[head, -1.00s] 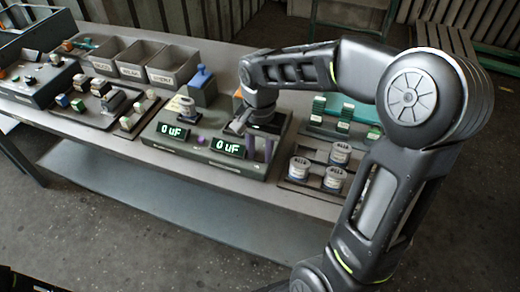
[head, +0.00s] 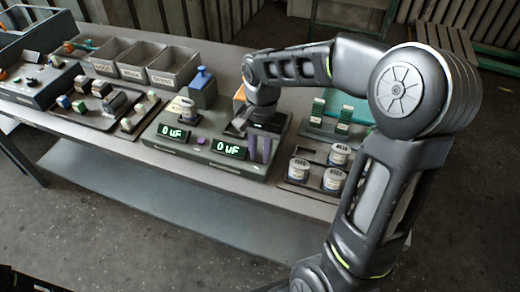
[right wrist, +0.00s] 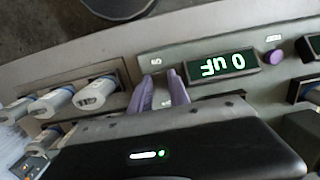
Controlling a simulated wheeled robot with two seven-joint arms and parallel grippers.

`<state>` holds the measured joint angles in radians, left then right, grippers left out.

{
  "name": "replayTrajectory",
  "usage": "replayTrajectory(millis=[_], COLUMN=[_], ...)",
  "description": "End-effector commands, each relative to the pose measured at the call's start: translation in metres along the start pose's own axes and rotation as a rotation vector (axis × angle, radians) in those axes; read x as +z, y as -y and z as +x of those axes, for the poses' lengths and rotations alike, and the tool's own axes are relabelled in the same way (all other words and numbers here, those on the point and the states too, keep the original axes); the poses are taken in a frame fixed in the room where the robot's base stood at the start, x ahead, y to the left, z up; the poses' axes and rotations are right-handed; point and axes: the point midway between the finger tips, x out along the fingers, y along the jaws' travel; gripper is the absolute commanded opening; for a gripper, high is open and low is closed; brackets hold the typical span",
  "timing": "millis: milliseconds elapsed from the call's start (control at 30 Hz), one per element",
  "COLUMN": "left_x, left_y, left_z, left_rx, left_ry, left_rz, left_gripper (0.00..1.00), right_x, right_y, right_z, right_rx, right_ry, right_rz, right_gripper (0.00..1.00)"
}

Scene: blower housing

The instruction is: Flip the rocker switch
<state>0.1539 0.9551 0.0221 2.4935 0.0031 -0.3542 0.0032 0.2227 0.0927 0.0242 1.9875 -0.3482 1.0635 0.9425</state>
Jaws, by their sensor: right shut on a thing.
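The grey-green tester (head: 190,150) on the bench has two displays that both read 0 uF; the right display (head: 228,149) shows again in the right wrist view (right wrist: 224,66). My right gripper (head: 260,150) is just right of that display, low over the tester's panel. In the right wrist view its purple fingers (right wrist: 160,90) stand close together with a narrow gap, on a panel spot with small white labels at either end. The rocker switch appears to be between them, but it is mostly hidden. My left gripper is not in view.
A purple button (right wrist: 274,57) is beside the display. Several grey cylinders sit in a tray (head: 296,180) right of the tester. A blue-handled block (head: 202,90) stands behind it, grey bins (head: 172,68) further back left. Trays of small parts fill the left.

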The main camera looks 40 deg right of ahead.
Motion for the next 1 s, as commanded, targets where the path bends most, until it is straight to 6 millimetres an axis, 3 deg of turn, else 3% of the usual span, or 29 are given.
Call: replayTrajectory(millis=[33, 200, 533, 567, 667, 1000], left_x=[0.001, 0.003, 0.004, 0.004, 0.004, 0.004], left_y=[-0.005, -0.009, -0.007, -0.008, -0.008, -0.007], left_z=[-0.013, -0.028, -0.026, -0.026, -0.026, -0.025], left_rx=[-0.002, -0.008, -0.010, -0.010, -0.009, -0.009], left_ry=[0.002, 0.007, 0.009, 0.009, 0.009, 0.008], left_rz=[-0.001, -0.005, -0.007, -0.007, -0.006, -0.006], left_gripper=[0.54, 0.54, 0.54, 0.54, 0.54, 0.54], right_x=[-0.001, -0.005, -0.006, -0.006, -0.006, -0.007], right_y=[-0.001, 0.000, 0.000, 0.000, 0.000, 0.000], right_z=[-0.007, -0.006, -0.002, -0.002, -0.002, -0.005], right_rx=[0.004, 0.003, -0.002, -0.002, -0.001, -0.002], right_ry=[0.042, 0.169, 0.198, 0.198, 0.197, 0.196], right_rz=[0.005, 0.004, 0.000, 0.000, 0.000, 0.000], right_gripper=[0.00, 0.00, 0.00, 0.23, 0.31, 0.31])
